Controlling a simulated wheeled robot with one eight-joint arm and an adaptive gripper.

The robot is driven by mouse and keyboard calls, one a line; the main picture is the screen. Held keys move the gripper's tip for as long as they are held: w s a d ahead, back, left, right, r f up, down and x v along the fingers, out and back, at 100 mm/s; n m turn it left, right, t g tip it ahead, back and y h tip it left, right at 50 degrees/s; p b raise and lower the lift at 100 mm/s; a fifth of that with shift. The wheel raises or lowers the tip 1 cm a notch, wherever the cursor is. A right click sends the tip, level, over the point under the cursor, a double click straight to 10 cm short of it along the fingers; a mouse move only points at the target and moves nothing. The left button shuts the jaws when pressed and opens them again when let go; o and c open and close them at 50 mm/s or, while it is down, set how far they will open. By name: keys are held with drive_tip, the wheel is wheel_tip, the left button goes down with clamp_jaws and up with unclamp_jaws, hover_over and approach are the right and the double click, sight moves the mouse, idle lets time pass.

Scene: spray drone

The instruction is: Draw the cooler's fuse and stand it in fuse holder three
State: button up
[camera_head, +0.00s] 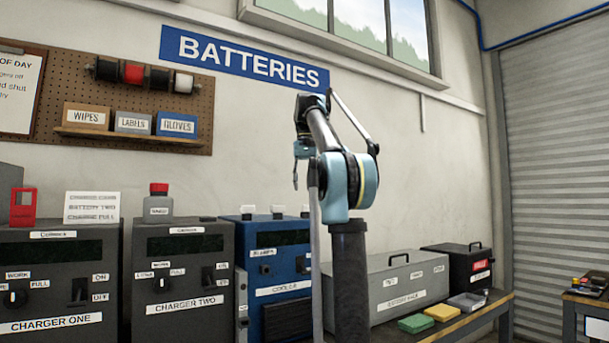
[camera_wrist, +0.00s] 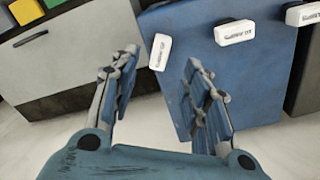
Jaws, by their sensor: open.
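The blue cooler (camera_head: 283,288) stands on the bench right of the chargers, several labels on its front. The wrist view shows the cooler's blue surface (camera_wrist: 190,25) with white pieces (camera_wrist: 160,52), (camera_wrist: 234,33) and (camera_wrist: 303,14). Their lettering is too small to read; I cannot tell which is the fuse or holder three. My gripper (camera_wrist: 162,62) is open and empty, apart from the pieces; in the head view it hangs high above the bench (camera_head: 297,180).
Charger one (camera_head: 50,325) and charger two (camera_head: 188,303) stand left of the cooler. A long grey box (camera_head: 408,285) and a black box (camera_head: 470,262) stand right. Green (camera_head: 415,323) and yellow (camera_head: 441,313) blocks lie near the bench's front edge.

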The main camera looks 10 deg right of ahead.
drive_tip(key=shift+r, duration=2.5)
